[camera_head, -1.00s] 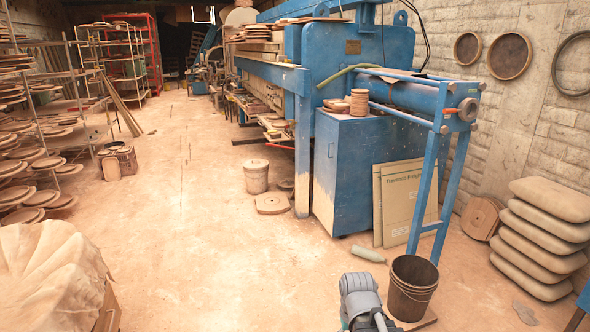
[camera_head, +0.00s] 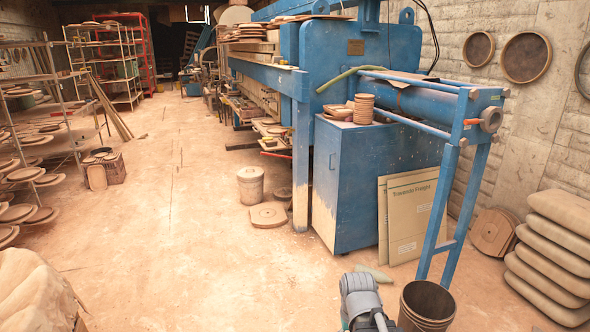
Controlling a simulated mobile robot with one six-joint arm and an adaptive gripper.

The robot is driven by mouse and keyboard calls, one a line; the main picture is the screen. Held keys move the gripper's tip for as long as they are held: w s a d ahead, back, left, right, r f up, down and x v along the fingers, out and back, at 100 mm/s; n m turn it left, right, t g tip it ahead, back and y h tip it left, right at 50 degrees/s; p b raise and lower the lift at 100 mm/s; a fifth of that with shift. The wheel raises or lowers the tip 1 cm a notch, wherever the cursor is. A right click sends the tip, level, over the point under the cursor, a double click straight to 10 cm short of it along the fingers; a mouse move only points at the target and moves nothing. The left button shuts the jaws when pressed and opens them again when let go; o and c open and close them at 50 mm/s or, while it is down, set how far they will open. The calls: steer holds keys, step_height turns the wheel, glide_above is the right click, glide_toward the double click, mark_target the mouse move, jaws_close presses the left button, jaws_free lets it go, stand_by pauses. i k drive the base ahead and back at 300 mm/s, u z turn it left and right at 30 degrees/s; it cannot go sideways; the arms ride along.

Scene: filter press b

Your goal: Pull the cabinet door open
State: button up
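The blue cabinet (camera_head: 365,178) stands on the floor right of the middle, under the blue press. Its narrow front door (camera_head: 326,182) faces left and looks shut, with a small dark handle near its upper part. Discs and stacked round pieces lie on the cabinet top. Part of my arm (camera_head: 362,300) shows at the bottom edge, well in front of the cabinet. My gripper is not in view.
A dark bucket (camera_head: 427,305) stands right of my arm, near the blue frame's legs (camera_head: 436,215). Cardboard sheets (camera_head: 408,215) lean on the cabinet's right side. A pale bucket (camera_head: 251,184) and a flat disc (camera_head: 268,214) stand left of the door.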

mark_target(326, 138)
steer(key=u, duration=0.1)
steer(key=i, duration=2.35)
steer(key=u, duration=0.2)
steer(key=i, duration=1.55)
steer(key=u, duration=0.15)
